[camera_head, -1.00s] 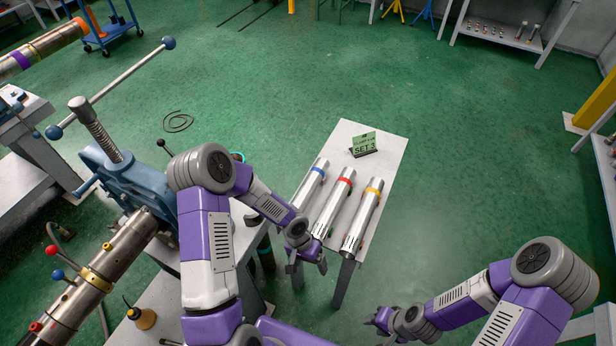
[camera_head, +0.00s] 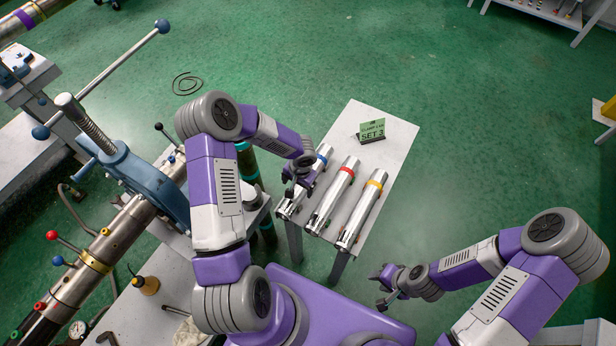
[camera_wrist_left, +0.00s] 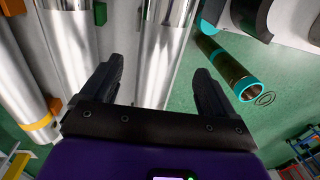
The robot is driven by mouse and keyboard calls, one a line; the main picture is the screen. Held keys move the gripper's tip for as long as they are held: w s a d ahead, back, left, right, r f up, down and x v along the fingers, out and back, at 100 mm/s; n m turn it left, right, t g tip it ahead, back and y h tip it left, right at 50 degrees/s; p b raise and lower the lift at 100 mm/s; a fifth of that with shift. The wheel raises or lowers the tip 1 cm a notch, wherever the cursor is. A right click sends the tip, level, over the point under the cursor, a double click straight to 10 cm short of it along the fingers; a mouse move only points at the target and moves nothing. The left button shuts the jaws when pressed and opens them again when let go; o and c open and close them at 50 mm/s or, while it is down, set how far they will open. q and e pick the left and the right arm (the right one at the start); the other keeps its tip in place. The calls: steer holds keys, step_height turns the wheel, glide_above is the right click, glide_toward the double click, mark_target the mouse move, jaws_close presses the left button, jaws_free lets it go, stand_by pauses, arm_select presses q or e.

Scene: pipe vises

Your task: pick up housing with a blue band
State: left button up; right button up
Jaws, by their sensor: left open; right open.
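The housing with a blue band (camera_head: 323,155) lies on the small white table, leftmost of three silver housings. My left gripper (camera_head: 292,188) is open above it and hides its middle. In the left wrist view the open fingers (camera_wrist_left: 157,88) stand either side of a silver tube (camera_wrist_left: 160,45), which appears to be this housing; its band does not show there. I cannot tell whether the fingers touch it. My right gripper (camera_head: 383,288) is open and empty, off the table at the lower right.
A red-banded housing (camera_head: 335,195) and a yellow-banded housing (camera_head: 362,208) lie alongside to the right. A green "SET 3" sign (camera_head: 372,130) stands behind them on the table (camera_head: 395,160). Dark green tubes (camera_head: 247,165) stand at the left, near a blue vise (camera_head: 140,180).

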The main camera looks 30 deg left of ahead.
mark_target(297, 192)
arm_select(q)
steer(key=f, duration=0.4)
steer(key=shift+s+a, duration=0.1)
steer(key=shift+s, duration=0.2)
steer(key=shift+w+f, duration=0.1)
steer(key=shift+f, duration=0.4)
steer(key=shift+w+r, duration=0.1)
jaws_close()
